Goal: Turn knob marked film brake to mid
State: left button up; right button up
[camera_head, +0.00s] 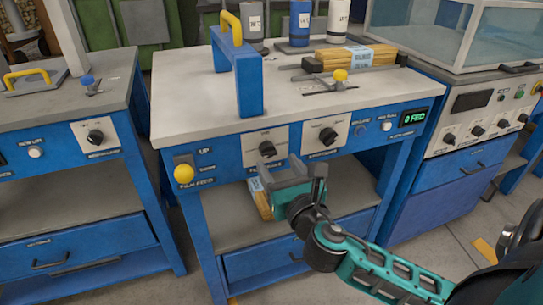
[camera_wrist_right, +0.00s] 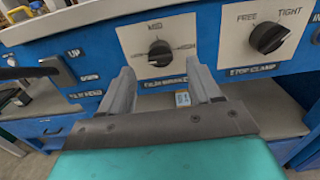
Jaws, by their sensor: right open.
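The film brake knob (camera_head: 266,149) is a black knob on a white plate on the front of the middle blue bench. In the right wrist view the knob (camera_wrist_right: 159,53) sits just beyond and between my fingertips, with "MID" printed above it. The label below it is partly hidden by a finger. Its exact pointer direction is too small to tell. My right gripper (camera_head: 268,176) is open and empty, just below and in front of the knob; its two grey fingers (camera_wrist_right: 162,78) also show in the right wrist view, apart from the knob. My left gripper is not in view.
A similar stop clamp knob (camera_wrist_right: 268,38), marked "FREE" and "TIGHT", is to the right. A green "FED" display (camera_head: 414,117) is at the right.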

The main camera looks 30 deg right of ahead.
aim_at(271, 154)
jog(key=shift+b+x, duration=0.3)
jog(key=shift+x, duration=2.2)
jog(key=c, duration=1)
